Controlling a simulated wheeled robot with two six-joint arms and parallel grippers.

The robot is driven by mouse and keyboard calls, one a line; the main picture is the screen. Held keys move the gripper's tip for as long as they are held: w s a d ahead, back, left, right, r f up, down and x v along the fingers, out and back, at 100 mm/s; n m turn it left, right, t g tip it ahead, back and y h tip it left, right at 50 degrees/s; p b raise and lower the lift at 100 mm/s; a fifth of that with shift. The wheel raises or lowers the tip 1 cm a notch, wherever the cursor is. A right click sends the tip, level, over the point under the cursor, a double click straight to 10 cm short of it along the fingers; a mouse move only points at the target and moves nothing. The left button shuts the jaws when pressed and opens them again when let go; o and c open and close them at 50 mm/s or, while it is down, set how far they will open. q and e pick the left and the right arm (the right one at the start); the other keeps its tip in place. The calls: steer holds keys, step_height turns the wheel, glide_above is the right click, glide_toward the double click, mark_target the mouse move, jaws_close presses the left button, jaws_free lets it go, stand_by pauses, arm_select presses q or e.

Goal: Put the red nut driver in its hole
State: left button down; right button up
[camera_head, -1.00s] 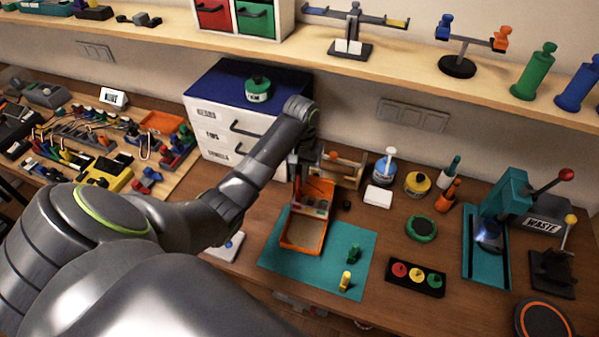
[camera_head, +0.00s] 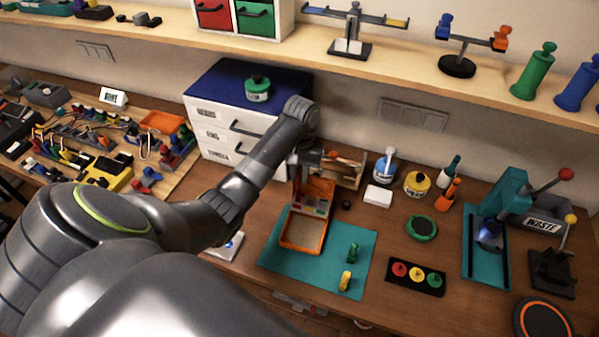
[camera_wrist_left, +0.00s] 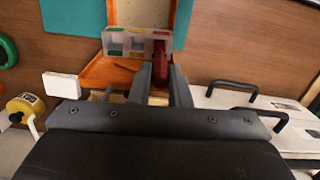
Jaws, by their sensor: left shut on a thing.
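My left gripper (camera_wrist_left: 160,88) is shut on the red nut driver (camera_wrist_left: 172,73), whose red handle shows between and beside the dark fingers in the left wrist view. In the head view the left gripper (camera_head: 303,170) is at the back of the table, in front of the white drawer cabinet and just left of a small wooden rack (camera_head: 349,172). The gripper hides part of the driver, and its lower end is not clear. The rack is mostly hidden in the wrist view, and I cannot make out the driver's hole. My right gripper is not in view.
An open orange case (camera_head: 293,243) with a compartment lid stands on the teal mat (camera_head: 345,250). The drawer cabinet (camera_head: 205,120) stands close behind and left of the gripper. A white block (camera_head: 378,195) and a yellow pot (camera_head: 417,183) stand to the right.

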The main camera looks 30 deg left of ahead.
arm_select(q)
steer(key=shift+f, duration=0.45)
steer(key=c, duration=0.8)
jaws_free()
steer(key=shift+s, duration=0.1)
stand_by(0.3)
